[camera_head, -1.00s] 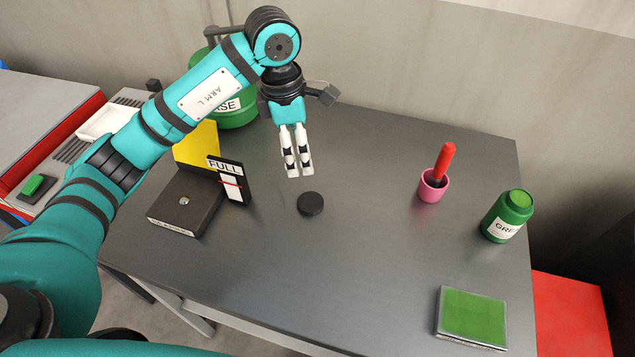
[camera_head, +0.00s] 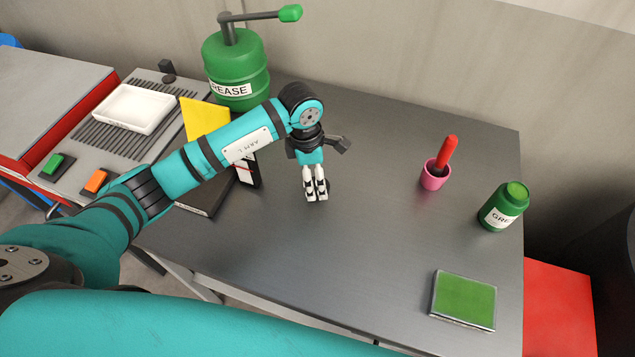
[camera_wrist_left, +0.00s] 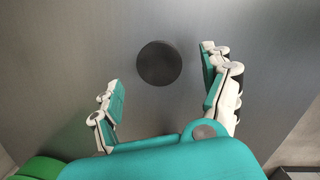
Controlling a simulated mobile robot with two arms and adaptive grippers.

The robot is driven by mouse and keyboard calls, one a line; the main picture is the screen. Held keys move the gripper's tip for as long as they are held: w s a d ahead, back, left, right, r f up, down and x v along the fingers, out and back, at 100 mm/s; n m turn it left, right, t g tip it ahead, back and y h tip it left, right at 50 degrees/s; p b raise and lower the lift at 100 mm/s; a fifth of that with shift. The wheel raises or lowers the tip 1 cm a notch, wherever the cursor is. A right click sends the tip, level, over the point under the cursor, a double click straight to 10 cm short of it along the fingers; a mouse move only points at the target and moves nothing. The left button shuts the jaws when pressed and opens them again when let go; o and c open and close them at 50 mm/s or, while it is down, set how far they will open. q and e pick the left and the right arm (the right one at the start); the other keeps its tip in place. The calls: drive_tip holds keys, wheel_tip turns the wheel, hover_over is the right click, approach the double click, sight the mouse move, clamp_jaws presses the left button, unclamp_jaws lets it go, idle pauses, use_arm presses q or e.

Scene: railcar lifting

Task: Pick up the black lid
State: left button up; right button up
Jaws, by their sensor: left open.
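The black lid (camera_wrist_left: 158,63) is a small round dark disc lying flat on the grey table. In the left wrist view it lies ahead, between the lines of my left gripper's two spread fingers, with grey table visible on both sides of it. My left gripper (camera_head: 316,196) is open and points down over the table in the head view. There it mostly or fully hides the lid. I cannot tell the exact height of the fingertips above the lid. My right gripper is not in view.
A pink cup with a red-handled tool (camera_head: 435,177), a green jar (camera_head: 503,207) and a green pad (camera_head: 464,299) are on the right. A green grease drum (camera_head: 236,66) stands behind at left. A dark box and yellow panel (camera_head: 205,119) are beside my left arm. The table's middle is clear.

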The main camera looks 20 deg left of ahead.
sight(316, 186)
use_arm(q)
drive_tip(key=shift+w+d+f+p, duration=0.15)
drive_tip(key=shift+f+p, duration=0.3)
drive_tip(key=shift+f, duration=1.4)
drive_tip(key=c, duration=1.1)
drive_tip(key=shift+o, duration=0.2)
drive_tip(key=shift+r, duration=0.1)
